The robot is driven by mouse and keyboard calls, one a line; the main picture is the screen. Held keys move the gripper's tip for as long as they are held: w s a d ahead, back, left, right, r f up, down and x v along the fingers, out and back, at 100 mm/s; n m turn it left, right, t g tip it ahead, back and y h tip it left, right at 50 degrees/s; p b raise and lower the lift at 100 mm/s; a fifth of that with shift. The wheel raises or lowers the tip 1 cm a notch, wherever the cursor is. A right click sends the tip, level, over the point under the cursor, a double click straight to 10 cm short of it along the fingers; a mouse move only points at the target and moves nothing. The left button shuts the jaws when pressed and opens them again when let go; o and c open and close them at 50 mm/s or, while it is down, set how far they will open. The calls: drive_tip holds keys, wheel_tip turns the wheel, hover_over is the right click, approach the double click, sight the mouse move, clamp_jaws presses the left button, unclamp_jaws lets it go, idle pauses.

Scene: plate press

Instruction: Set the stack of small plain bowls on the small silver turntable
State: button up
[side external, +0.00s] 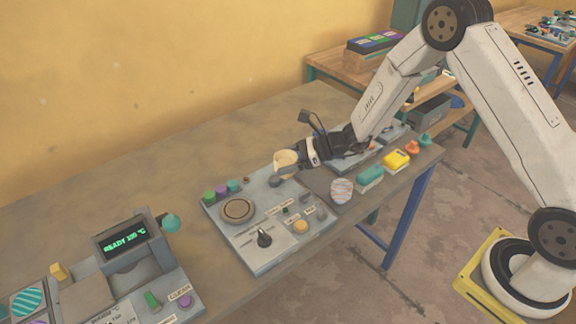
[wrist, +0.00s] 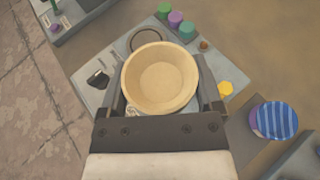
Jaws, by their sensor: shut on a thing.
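The plain cream bowls (side external: 285,160) are held at the end of my gripper (side external: 298,158), above the grey control panel. In the wrist view the plain bowls (wrist: 160,80) show from above, between the two fingers of my gripper (wrist: 160,92); how many are nested cannot be told. The gripper is shut on them. The small round turntable (side external: 238,210) is set in the panel, left of and below the bowls in the side view. In the wrist view only part of its dark rim (wrist: 140,33) shows behind the bowls.
Purple, green and teal cylinders (side external: 221,191) stand at the panel's back edge. A black knob (side external: 264,237) and a yellow button (side external: 300,227) are on the panel. A striped stack (side external: 341,190) stands right of it. A heater with a green display (side external: 125,239) is at left.

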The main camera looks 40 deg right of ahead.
drive_tip(key=w+a, duration=0.2)
drive_tip(key=a, duration=0.4)
drive_tip(key=w+a, duration=0.2)
drive_tip(key=a, duration=0.5)
drive_tip(key=shift+w+r, duration=0.25)
drive_tip(key=shift+w, duration=0.05)
drive_tip(key=shift+f, duration=0.1)
drive_tip(key=shift+f, duration=3.75)
drive_tip(key=shift+f, duration=0.6)
drive_tip(key=o, duration=1.1)
drive_tip(key=shift+d, duration=0.15)
